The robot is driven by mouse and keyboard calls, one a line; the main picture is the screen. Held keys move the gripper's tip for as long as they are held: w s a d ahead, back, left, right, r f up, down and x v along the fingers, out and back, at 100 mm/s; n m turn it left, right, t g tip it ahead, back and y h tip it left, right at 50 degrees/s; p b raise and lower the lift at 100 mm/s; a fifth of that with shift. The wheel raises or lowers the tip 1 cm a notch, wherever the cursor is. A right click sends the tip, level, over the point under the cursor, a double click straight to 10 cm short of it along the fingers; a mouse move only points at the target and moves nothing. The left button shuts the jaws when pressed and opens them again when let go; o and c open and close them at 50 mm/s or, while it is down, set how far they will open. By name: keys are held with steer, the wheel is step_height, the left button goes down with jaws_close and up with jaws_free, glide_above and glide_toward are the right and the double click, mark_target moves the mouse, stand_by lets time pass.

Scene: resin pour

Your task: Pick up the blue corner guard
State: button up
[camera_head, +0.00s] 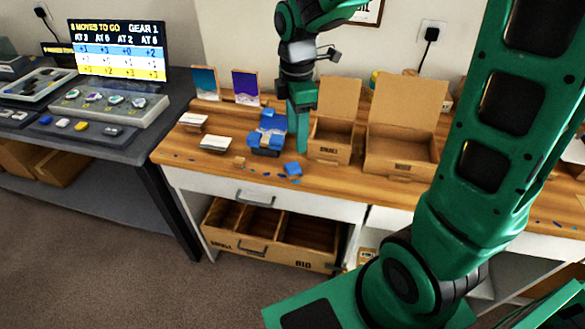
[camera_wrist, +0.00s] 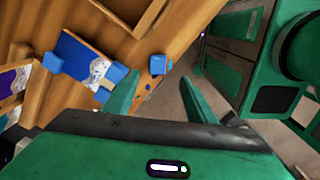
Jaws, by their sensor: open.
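A loose blue corner guard (camera_head: 292,169) lies on the wooden bench top near its front edge. In the wrist view a blue block, apparently this guard (camera_wrist: 158,64), shows just beyond the gap between the fingers. More blue corner guards (camera_head: 268,125) sit on a panel just left of my gripper; the wrist view shows several on the panel's corners (camera_wrist: 53,63). My gripper (camera_head: 302,148) points down above the bench, behind the loose guard. In the wrist view my gripper (camera_wrist: 158,97) has its fingers spread with nothing between them. Its exact height above the bench is unclear.
Two open cardboard boxes stand right of my gripper: a small box (camera_head: 330,150) and a larger box (camera_head: 400,160). White stacks (camera_head: 214,143) and small picture panels (camera_head: 245,87) are at left. Small blue bits lie by the front edge. An open drawer (camera_head: 270,235) juts out below.

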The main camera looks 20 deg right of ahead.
steer(key=n, duration=0.1)
glide_above(295, 166)
steer(key=a, duration=0.1)
step_height(295, 166, down, 5)
steer(key=shift+w+a+r, duration=0.1)
steer(key=shift+w, duration=0.05)
steer(key=shift+d+f, duration=0.2)
steer(key=shift+f, duration=0.85)
steer(key=shift+d+f, duration=0.15)
steer(key=shift+f, duration=0.95)
steer(key=shift+d+f, duration=0.2)
steer(key=shift+f, duration=0.85)
steer(key=shift+c, duration=0.4)
steer(key=c, duration=1.1)
